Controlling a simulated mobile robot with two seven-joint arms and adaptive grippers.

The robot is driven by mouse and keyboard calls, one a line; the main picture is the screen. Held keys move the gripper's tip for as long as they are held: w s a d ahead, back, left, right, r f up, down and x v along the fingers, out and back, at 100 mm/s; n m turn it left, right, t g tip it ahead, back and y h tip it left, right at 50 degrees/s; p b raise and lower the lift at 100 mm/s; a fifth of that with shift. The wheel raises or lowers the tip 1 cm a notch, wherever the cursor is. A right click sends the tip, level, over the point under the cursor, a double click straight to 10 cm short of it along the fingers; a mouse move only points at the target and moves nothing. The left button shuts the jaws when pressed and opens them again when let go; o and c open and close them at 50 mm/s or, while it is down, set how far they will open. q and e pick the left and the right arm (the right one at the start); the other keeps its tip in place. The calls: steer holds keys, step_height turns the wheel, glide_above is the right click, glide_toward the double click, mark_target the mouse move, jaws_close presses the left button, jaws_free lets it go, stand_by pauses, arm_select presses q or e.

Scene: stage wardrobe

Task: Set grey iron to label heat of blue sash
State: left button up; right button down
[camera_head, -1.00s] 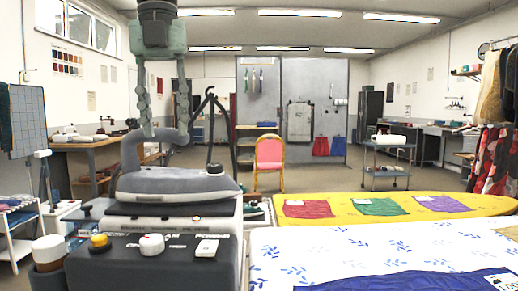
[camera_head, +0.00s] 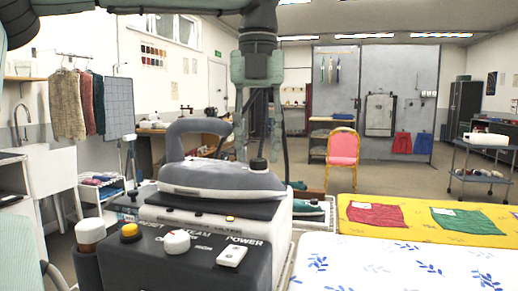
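The grey iron (camera_head: 222,180) rests level on a dark plate atop its steam station (camera_head: 190,250), handle to the left. A small black dial (camera_head: 258,164) stands on its upper right part. My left gripper (camera_head: 262,166) hangs down over this part, fingers apart, with the dial seen between the fingertips. It looks empty; whether a finger touches the dial cannot be told. The blue sash and its label are out of view. My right gripper is not in view.
The station's front has a yellow knob (camera_head: 130,232), a white knob (camera_head: 177,241) and a power switch (camera_head: 232,256). A white patterned cloth (camera_head: 400,265) lies at right, with red (camera_head: 375,216) and green (camera_head: 465,220) cloths on a yellow surface (camera_head: 349,229) behind.

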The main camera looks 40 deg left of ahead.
arm_select(q)
steer(key=shift+f, duration=0.4)
jaws_close()
steer(key=m, duration=0.5)
steer(key=shift+m, duration=0.4)
steer(key=m, duration=0.6)
stand_by(0.4)
